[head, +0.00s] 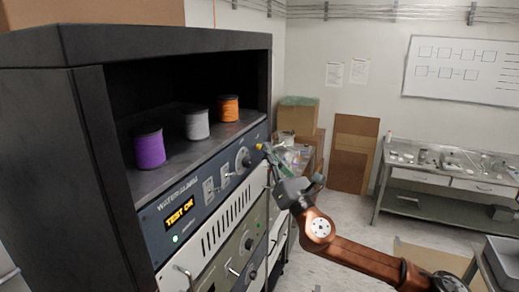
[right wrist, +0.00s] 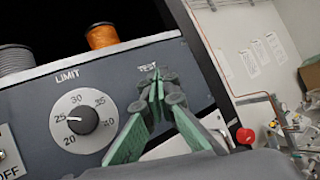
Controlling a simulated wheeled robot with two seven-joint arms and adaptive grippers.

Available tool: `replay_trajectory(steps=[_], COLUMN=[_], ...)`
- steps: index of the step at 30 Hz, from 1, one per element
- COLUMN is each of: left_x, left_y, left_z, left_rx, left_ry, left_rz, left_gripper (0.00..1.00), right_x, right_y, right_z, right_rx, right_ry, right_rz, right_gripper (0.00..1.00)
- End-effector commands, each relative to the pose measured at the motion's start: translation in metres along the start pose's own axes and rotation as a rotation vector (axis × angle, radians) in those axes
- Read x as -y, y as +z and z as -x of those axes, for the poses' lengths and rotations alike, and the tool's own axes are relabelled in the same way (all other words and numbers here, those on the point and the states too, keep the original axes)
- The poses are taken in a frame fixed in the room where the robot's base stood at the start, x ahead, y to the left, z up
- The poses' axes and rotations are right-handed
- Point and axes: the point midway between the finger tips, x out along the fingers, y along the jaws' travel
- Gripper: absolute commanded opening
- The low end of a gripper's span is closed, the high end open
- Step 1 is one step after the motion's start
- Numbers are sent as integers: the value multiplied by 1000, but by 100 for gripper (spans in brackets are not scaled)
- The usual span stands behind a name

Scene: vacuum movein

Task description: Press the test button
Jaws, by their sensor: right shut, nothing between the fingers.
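The dark blue control panel (head: 205,195) is on the front of the black rack. Its display (head: 180,212) reads "TEST OK" in yellow letters, with a lit green lamp (head: 175,239) below. My right gripper (head: 267,149) is at the right end of this panel, with its fingers together and empty. In the right wrist view, my right gripper's fingertips (right wrist: 156,74) are at the panel just below the "TEST" label (right wrist: 147,67). The fingers hide the test button, so I cannot tell whether they touch it. My left gripper is not in view.
The limit dial (right wrist: 82,120) is just left of the fingers. Purple (head: 148,148), grey (head: 196,123) and orange (head: 228,108) spools stand on the shelf above the panel. A red knob (right wrist: 245,136) shows right of the gripper. A workbench (head: 440,178) stands at the far right.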

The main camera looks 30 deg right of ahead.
Motion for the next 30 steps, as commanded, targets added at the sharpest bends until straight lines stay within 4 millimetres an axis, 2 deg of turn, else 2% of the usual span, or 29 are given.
replay_trajectory(steps=[18,30], left_x=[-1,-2], left_y=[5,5], left_z=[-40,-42], left_rx=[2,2], left_ry=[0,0], left_rz=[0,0], left_gripper=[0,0], right_x=[29,30], right_y=[24,30], right_z=[39,41], right_rx=[-1,0], right_ry=[-1,0], right_rz=[3,0], right_gripper=[0,0])
